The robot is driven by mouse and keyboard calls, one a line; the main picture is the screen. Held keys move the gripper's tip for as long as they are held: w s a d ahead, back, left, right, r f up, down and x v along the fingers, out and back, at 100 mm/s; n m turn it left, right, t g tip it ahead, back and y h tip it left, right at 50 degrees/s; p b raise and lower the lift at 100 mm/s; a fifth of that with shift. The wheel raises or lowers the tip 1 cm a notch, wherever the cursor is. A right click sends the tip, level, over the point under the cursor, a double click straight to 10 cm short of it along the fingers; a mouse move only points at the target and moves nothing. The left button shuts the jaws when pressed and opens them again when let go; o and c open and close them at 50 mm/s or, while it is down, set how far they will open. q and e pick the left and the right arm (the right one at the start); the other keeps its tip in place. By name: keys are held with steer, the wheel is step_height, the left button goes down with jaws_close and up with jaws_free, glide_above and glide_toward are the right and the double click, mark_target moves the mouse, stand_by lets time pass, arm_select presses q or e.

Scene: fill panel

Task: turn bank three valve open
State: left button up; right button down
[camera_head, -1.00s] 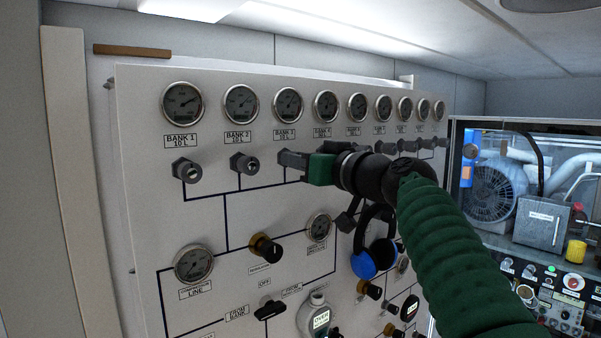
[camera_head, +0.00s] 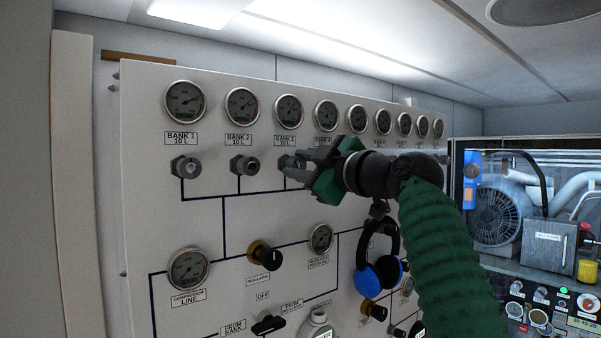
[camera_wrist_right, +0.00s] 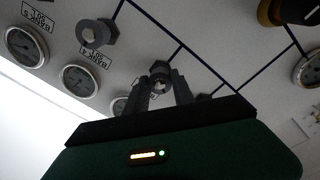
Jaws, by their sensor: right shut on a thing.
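The bank three valve (camera_head: 287,162) is a grey knob under the BANK 3 label and gauge on the white panel (camera_head: 215,215). My right gripper (camera_head: 299,167) is at it, its two fingers on either side of the knob. In the right wrist view, the bank three valve (camera_wrist_right: 160,76) sits between the fingertips (camera_wrist_right: 161,86), and the gripper is shut on it. The gripper is rolled, with one finger above the other in the head view. My fingers partly hide the knob, so its turn angle cannot be told. My left gripper is not in view.
Bank one valve (camera_head: 186,167) and bank two valve (camera_head: 244,165) stand to the left. Blue headphones (camera_head: 380,268) hang below my right arm. A brown-black regulator knob (camera_head: 265,255) juts out lower down. A compressor cabinet (camera_head: 530,215) is at the right.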

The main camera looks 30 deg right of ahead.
steer(key=shift+w+f+n+g+y, duration=0.1)
steer(key=shift+f+n+y, duration=0.1)
steer(key=shift+n, duration=2.2)
steer(key=shift+f+n+g+y, duration=0.1)
steer(key=shift+f+n+y, duration=0.1)
steer(key=shift+n, duration=2.2)
steer(key=shift+w+f+n+g+y, duration=0.1)
steer(key=shift+n+y, duration=0.1)
steer(key=shift+n, duration=2.2)
steer(key=c, duration=1.2)
jaws_free()
steer(key=shift+s, duration=0.15)
steer(key=shift+o, duration=0.6)
steer(key=shift+r, duration=0.1)
steer(key=shift+d, duration=0.1)
